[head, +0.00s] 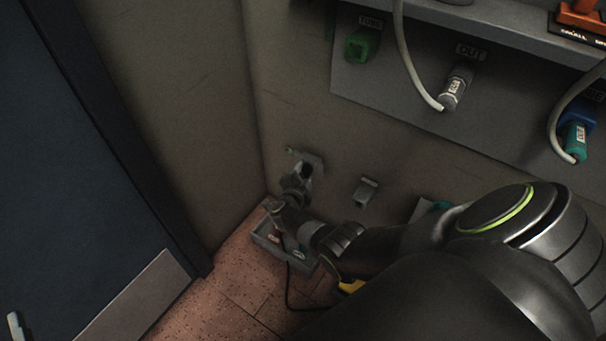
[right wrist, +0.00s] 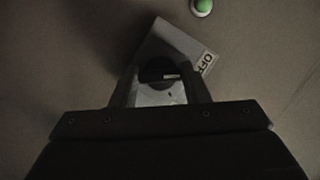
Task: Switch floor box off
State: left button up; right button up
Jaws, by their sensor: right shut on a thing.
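My right gripper (head: 303,176) reaches down to the low part of the wall near the corner. It is shut on a dark knob (right wrist: 160,72) on a small grey switch box (right wrist: 170,45). An "OFF" label (right wrist: 207,64) shows on this box, to the right of the knob in the right wrist view. A round green lamp or button (right wrist: 202,7) is on the wall close by. In the head view the grey switch box (head: 315,162) is partly hidden by the gripper. My left gripper is not in view.
A dark blue door (head: 80,150) stands at the left. A small grey wall fitting (head: 365,191) is right of the gripper. Above are a green plug (head: 362,43), a grey "OUT" plug (head: 457,85) and hanging cables. Red floor tiles (head: 235,290) are partly clear.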

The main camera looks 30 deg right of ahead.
jog(key=o, duration=1)
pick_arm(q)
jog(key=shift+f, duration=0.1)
pick_arm(e)
jog(key=shift+s+a, duration=0.1)
jog(key=shift+a, duration=0.05)
jog(key=p+v, duration=0.1)
jog(key=v, duration=0.2)
jog(key=shift+p, duration=0.4)
jog(key=p, duration=0.3)
send_near(303, 173)
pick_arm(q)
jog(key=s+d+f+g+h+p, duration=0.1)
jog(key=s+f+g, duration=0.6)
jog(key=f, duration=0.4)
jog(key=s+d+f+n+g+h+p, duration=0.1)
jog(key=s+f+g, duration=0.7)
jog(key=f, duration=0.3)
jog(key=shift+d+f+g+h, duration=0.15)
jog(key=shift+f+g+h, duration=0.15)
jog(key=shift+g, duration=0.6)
pick_arm(e)
jog(key=v, duration=0.8)
jog(key=shift+s+a, duration=0.1)
jog(key=shift+s, duration=0.05)
